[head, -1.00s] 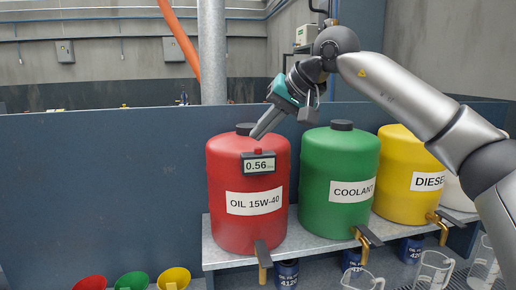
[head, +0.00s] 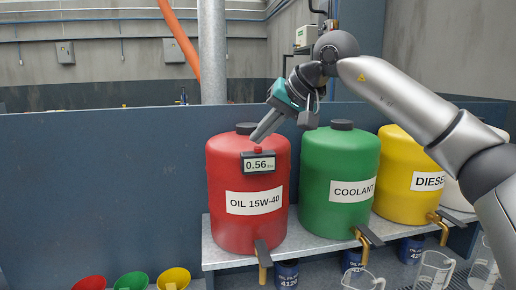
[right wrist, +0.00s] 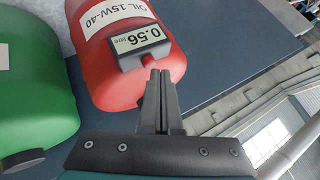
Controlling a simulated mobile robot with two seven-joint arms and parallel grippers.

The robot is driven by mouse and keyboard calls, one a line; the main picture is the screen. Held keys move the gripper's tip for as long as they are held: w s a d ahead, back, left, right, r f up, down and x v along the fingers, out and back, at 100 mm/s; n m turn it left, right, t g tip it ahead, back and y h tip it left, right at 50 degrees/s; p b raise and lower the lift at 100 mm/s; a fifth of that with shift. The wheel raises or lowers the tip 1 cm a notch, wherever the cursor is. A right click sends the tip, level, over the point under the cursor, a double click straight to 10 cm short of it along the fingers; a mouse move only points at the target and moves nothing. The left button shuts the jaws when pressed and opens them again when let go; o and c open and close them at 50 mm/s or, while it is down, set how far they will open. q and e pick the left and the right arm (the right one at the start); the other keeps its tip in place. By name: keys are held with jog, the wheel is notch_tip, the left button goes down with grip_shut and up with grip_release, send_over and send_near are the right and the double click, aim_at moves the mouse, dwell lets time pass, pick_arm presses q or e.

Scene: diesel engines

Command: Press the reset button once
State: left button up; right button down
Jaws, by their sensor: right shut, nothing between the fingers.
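A red drum labelled OIL 15W-40 (head: 228,225) carries a small display (head: 258,164) reading 0.56, with a small red button (head: 258,150) on the display's top edge. My right gripper (head: 253,141) comes down from the upper right. Its fingers are shut and empty, with the tips just above the button. In the right wrist view, the fingertips (right wrist: 154,70) are close to the display (right wrist: 145,42), which appears rotated there. The fingers largely hide the button in that view, and I cannot tell whether they touch it. My left gripper is not in view.
A green COOLANT drum (head: 340,165) and a yellow DIESEL drum (head: 402,160) stand to the right on the same shelf (head: 300,246). A blue panel (head: 100,190) stands behind. Coloured funnels (head: 131,281) and clear jugs (head: 434,268) are lower down.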

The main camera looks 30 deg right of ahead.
jog(key=shift+f+b, duration=0.35)
jog(key=shift+f, duration=0.15)
dwell(0.5)
jog(key=shift+r, duration=0.15)
jog(key=shift+r+p, duration=0.8)
jog(key=shift+p, duration=0.1)
notch_tip(320, 180, up, 5)
jog(key=p, duration=0.4)
jog(key=shift+p, duration=0.35)
dwell(0.4)
